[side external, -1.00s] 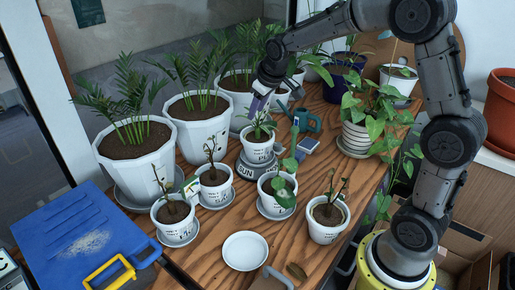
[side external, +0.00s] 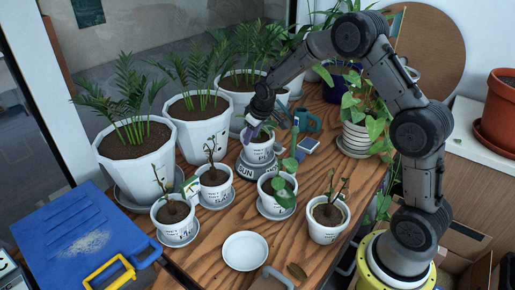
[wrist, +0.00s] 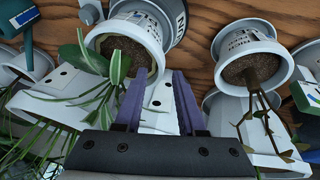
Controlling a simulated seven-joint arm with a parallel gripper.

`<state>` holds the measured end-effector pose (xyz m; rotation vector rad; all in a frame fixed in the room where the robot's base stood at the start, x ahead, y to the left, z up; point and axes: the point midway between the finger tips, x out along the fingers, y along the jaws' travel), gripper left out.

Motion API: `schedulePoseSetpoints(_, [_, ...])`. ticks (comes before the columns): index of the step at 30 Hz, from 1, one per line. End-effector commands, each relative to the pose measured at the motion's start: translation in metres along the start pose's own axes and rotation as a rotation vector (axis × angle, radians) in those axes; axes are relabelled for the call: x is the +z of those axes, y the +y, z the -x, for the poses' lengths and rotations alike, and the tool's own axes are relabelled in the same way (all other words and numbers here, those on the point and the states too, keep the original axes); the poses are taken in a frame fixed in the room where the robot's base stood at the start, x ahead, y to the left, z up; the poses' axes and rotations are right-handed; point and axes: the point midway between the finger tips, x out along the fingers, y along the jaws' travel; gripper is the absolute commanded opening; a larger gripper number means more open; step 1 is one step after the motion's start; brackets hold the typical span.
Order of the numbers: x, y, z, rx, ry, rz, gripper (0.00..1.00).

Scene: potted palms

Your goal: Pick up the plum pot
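A small white pot (side external: 259,152) with a leafy plant stands on a dark round base marked "SUN" (side external: 246,171). Its lettering seems to start with "PL", but I cannot read it all. In the wrist view a white pot (wrist: 155,27) with soil and pale-edged leaves lies just beyond my fingertips, left of centre. My gripper (wrist: 159,76) has two purple fingers spread apart, with nothing held between them. In the side view my gripper (side external: 247,133) is at the upper left of the pot on the base, close to its rim; contact cannot be told.
Small white pots on saucers stand close by: one left (side external: 215,192), one front left (side external: 175,222), one front (side external: 276,204), one front right (side external: 325,231). Large palm pots (side external: 140,168) crowd the left and back. An empty white saucer (side external: 245,251) lies in front.

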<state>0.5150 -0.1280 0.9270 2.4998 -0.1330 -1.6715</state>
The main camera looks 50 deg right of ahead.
Motion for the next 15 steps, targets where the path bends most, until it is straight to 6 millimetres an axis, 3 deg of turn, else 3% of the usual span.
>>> schedulePoseSetpoints(6, [0.0, 0.0, -0.025, 0.0, -0.001, 0.0, 0.39])
schedulePoseSetpoints(14, [-0.001, 0.0, -0.027, 0.0, 0.001, 0.0, 0.39])
schedulePoseSetpoints(15, [-0.001, 0.0, -0.027, 0.0, 0.001, 0.0, 0.34])
